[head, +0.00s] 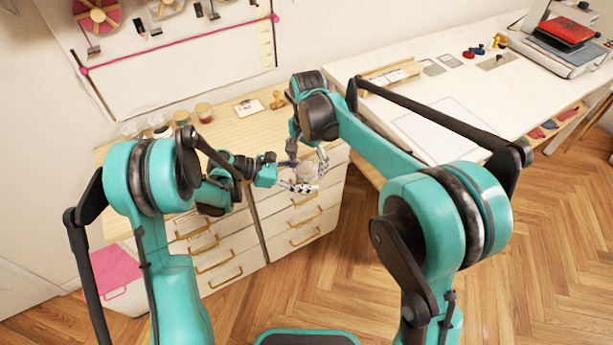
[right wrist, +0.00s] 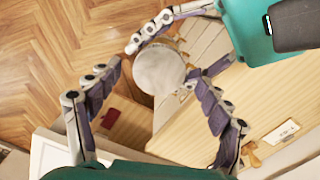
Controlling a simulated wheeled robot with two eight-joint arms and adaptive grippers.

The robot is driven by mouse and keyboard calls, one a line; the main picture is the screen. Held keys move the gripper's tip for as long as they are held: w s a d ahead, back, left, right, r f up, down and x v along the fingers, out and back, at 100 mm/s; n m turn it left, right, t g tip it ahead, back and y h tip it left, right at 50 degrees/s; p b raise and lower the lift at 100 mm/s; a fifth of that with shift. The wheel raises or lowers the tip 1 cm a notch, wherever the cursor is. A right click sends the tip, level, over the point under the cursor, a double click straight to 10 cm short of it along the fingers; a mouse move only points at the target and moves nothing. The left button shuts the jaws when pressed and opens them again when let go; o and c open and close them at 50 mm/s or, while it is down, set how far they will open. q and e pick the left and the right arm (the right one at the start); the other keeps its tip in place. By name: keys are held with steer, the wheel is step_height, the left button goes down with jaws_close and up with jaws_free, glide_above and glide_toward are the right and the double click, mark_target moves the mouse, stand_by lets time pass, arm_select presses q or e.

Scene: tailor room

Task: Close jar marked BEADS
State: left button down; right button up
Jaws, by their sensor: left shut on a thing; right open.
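A jar (right wrist: 160,68) shows in the right wrist view with a flat, round, pale grey top facing the camera. I cannot tell whether that top is a seated lid, and no BEADS label is readable. My left gripper (head: 303,180) is shut on the jar and holds it by the front edge of the wooden cabinet top. My right gripper (right wrist: 154,67) is open, its fingers spread on either side of the jar's top. In the head view the jar (head: 303,170) is small and partly hidden by the fingers.
Several small jars (head: 204,112) stand at the back left of the wooden cabinet top (head: 235,130). A white card (head: 248,107) and a wooden stamp (head: 278,100) lie near its right end. A white worktable (head: 460,90) stands to the right. Drawers with handles lie below.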

step_height(320, 180, up, 11)
stand_by(0.3)
